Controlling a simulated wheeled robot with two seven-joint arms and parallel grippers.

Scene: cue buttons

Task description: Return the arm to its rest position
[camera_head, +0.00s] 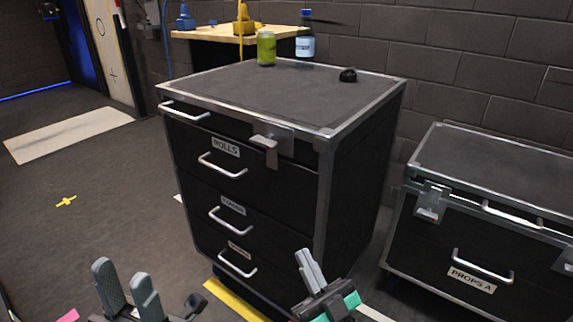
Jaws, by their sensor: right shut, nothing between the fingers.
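My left gripper (126,283) is at the bottom left of the head view. Its two grey fingers stand apart with nothing between them. My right gripper (310,268) is at the bottom centre, its fingers together and empty, in front of the lower right of the black drawer cabinet (245,185). Green and black parts show at the base of the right gripper. Most of both arms is out of view. I see no cue button that I can make out clearly.
On the cabinet top stand a green can (266,48), a white-labelled bottle (305,44) and a small black item (348,75). A low black case (485,215) stands at the right. A wooden table (225,33) is behind. Open floor (95,195) lies left.

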